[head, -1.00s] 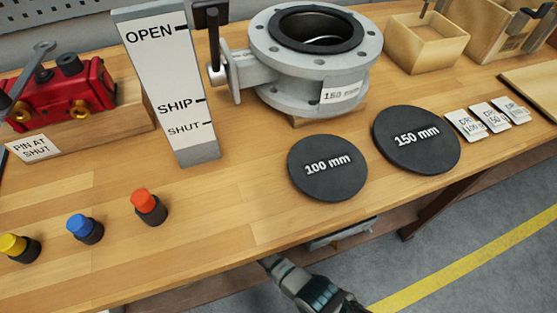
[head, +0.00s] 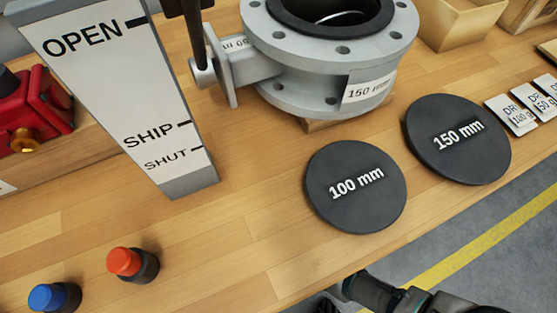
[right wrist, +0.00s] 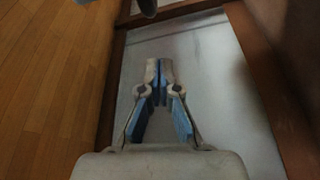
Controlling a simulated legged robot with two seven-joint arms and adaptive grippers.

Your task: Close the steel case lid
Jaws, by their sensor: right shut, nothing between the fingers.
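No steel case or lid can be made out for certain in either view. My right gripper (right wrist: 159,70) is shut and empty in the right wrist view, its fingertips together. It is over a flat grey surface (right wrist: 205,60) bordered by dark brown bars; I cannot tell whether this is part of the case, and contact is unclear. In the head view, part of my right arm shows at the bottom edge, in front of the bench, and its fingertips are not clear. My left gripper is in neither view.
The wooden bench (head: 235,245) holds a grey flanged valve (head: 320,75), an OPEN/SHIP/SHUT scale plate (head: 115,90), black 100 mm (head: 355,205) and 150 mm (head: 455,155) discs, and red-capped (head: 128,263) and blue-capped (head: 50,297) pieces. Grey floor (head: 510,220) lies beyond its front edge.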

